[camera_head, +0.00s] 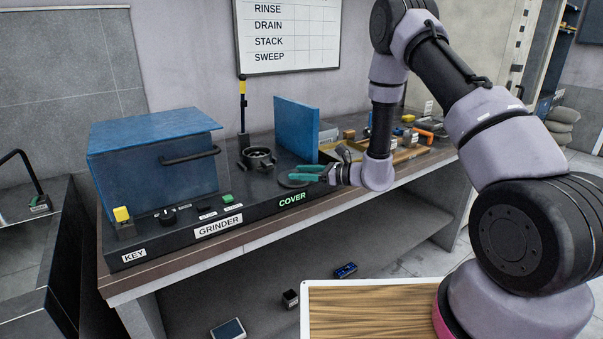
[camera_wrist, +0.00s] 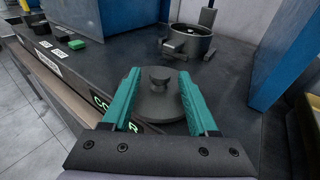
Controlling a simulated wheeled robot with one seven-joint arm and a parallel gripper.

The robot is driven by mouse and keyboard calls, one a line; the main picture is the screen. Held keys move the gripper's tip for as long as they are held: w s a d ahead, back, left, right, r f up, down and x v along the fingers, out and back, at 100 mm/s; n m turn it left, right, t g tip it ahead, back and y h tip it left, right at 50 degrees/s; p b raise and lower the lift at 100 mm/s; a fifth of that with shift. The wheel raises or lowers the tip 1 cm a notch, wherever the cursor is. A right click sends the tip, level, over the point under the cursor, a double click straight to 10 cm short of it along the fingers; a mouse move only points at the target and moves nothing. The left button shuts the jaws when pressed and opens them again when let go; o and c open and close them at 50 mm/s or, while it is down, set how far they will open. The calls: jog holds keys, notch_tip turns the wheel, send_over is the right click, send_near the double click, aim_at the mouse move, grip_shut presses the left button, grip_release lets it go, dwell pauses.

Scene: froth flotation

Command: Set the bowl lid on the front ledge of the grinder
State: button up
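The bowl lid (camera_wrist: 158,103) is a dark round disc with a small knob. It lies flat on the grinder's dark front ledge (camera_head: 240,212), just behind the COVER label (camera_head: 292,200); its left part also shows in the head view (camera_head: 291,182). My gripper (camera_wrist: 163,82) is above the lid, with its teal fingers spread on either side of the knob and visible gaps to it. It is open and holds nothing. In the head view, my gripper (camera_head: 308,173) hides part of the lid. The grinder bowl (camera_head: 259,157) stands open behind the lid, and it also shows in the wrist view (camera_wrist: 190,42).
A blue upright panel (camera_head: 297,128) stands close behind my gripper. A large blue hood (camera_head: 155,160) with a black handle stands at the left. A yellow-topped lever (camera_head: 242,105) rises behind the bowl. Tools and small blocks crowd the bench at right.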

jog(key=shift+r, duration=0.1)
jog(key=shift+d+r, duration=0.1)
jog(key=shift+d, duration=0.05)
jog(key=v, duration=1.2)
jog(key=s+r+n+g+h, duration=0.25)
jog(key=s+r+n, duration=0.35)
jog(key=r, duration=0.3)
jog(key=s+r+n+g+h, duration=0.1)
jog(key=s+r+n+g, duration=0.35)
jog(key=s+r, duration=0.35)
jog(key=s+d+r+n+t+h, duration=0.7)
jog(key=s+d+r+t+h, duration=0.1)
jog(key=d+r, duration=0.5)
jog(key=shift+s+r+n+h, duration=0.35)
jog(key=shift+s+r+h, duration=0.3)
jog(key=shift+s, duration=0.45)
